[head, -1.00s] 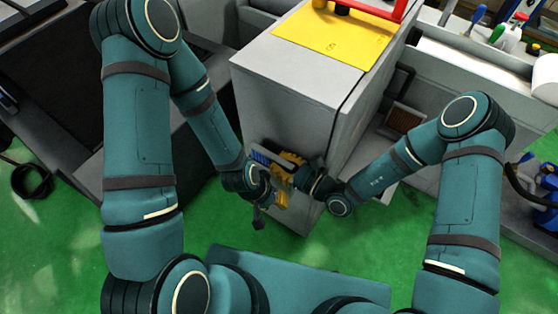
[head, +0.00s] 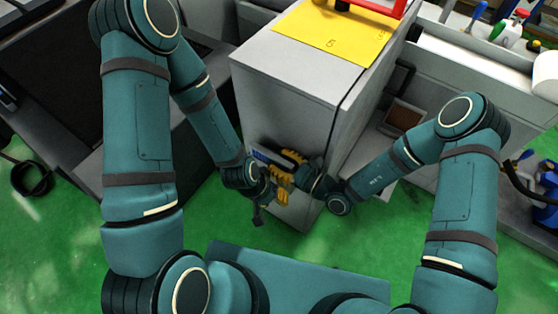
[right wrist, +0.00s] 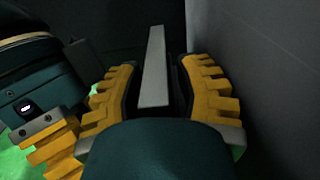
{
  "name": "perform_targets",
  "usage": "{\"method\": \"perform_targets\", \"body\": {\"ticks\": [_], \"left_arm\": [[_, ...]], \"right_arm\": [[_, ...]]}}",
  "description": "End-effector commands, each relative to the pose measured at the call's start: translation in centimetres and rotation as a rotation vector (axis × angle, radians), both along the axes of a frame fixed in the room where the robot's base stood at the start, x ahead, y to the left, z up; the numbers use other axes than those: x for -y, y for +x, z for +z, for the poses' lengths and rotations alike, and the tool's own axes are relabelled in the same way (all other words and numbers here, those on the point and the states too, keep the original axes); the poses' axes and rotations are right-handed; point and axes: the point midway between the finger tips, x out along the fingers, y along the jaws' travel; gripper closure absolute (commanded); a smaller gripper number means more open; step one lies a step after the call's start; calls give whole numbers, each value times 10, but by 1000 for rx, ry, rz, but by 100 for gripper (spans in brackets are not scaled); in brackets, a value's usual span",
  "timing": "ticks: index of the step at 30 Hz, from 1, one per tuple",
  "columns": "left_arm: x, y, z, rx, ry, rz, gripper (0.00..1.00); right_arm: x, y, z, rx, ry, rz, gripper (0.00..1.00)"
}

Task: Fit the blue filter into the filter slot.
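The blue filter (head: 258,154) shows as a small blue patch at the lower front of the grey cabinet. The yellow fingers of my right gripper (head: 284,158) cover much of it, and the slot itself is hidden. In the right wrist view, a light grey bar (right wrist: 153,75), which looks like an edge of the filter, stands between the right gripper's spread fingers (right wrist: 158,90), with dark gaps on both sides. My left gripper (head: 282,188) is just below the right one; its fingers partly show, but their opening is unclear. I cannot tell how deep the filter sits.
The grey cabinet (head: 290,85) rises close beyond both grippers, with a yellow plate (head: 335,30) on top. Its wall (right wrist: 250,70) is close on the right in the right wrist view. Green floor (head: 330,235) is open on the near side.

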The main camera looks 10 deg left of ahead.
Motion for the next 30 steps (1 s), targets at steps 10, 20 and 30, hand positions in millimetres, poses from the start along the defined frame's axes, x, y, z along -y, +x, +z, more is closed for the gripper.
{"method": "perform_targets", "body": {"ticks": [10, 20, 30], "left_arm": [[0, 1, 0, 3, 1, 2, 66], [-1, 1, 0, 1, 1, 2, 66], [0, 1, 0, 1, 1, 3, 66]], "right_arm": [[54, -19, -1, -3, -2, -3, 61], [103, -37, 0, 0, -1, -2, 61], [111, -41, 0, 1, 0, 0, 61]]}}
